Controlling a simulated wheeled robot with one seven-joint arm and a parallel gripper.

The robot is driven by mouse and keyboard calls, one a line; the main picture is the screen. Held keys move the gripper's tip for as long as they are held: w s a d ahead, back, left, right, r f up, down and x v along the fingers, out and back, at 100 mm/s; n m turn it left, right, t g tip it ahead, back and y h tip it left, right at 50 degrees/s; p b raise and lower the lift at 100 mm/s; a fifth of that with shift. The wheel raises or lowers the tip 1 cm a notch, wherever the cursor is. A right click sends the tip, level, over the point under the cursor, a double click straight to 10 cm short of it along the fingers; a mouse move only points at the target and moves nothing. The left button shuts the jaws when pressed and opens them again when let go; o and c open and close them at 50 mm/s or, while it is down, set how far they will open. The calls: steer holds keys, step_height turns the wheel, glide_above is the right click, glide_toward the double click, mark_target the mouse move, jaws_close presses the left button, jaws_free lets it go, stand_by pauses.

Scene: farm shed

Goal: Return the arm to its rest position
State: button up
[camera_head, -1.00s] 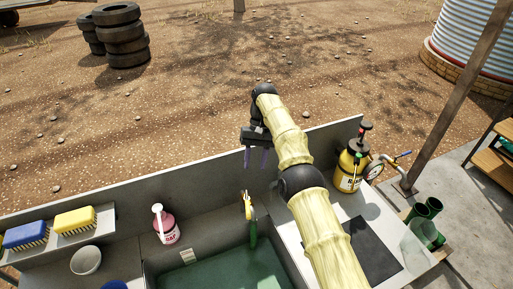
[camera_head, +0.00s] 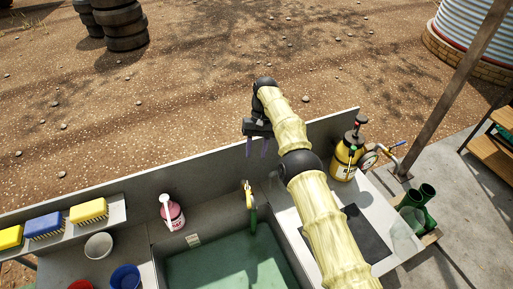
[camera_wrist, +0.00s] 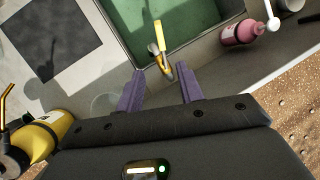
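My gripper (camera_head: 257,147) hangs at the end of my arm, above the back edge of the sink bench. In the wrist view its two purple fingers (camera_wrist: 160,92) are spread apart with nothing between them. My arm reaches from the bottom right of the head view up to the middle, bent at the elbow and wrist. The yellow and green tap (camera_head: 248,205) stands beyond the fingertips and shows in the wrist view (camera_wrist: 160,48), apart from them.
The sink (camera_head: 225,265) holds greenish water. A pink bottle (camera_head: 172,214), a white bowl (camera_head: 98,246) and brushes (camera_head: 88,211) stand left. A yellow sprayer (camera_head: 345,160) stands right of my arm, near a dark mat (camera_head: 362,240). Green boots (camera_head: 418,205) stand farther right.

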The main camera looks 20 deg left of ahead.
stand_by(0.3)
steer(key=w+d+r+m+t+y+b, duration=0.15)
steer(key=d+b, duration=0.25)
steer(key=d, duration=0.7)
steer(key=d+m+t+h+b, duration=0.1)
steer(key=d+m+t+b, duration=0.3)
steer(key=d, duration=0.7)
steer(key=s+d+f+t+b, duration=0.1)
steer(key=s+d+f+b, duration=0.2)
steer(key=s+d, duration=0.6)
steer(key=s+d+f+t+b, duration=0.1)
steer(key=s+d+f+b, duration=0.2)
steer(key=s+d, duration=0.6)
steer(key=s+b, duration=0.1)
steer(key=s, duration=0.2)
steer(key=shift+s+d+f, duration=0.15)
steer(key=shift+s+f, duration=0.1)
steer(key=shift+f, duration=0.05)
steer(key=shift+m, duration=0.25)
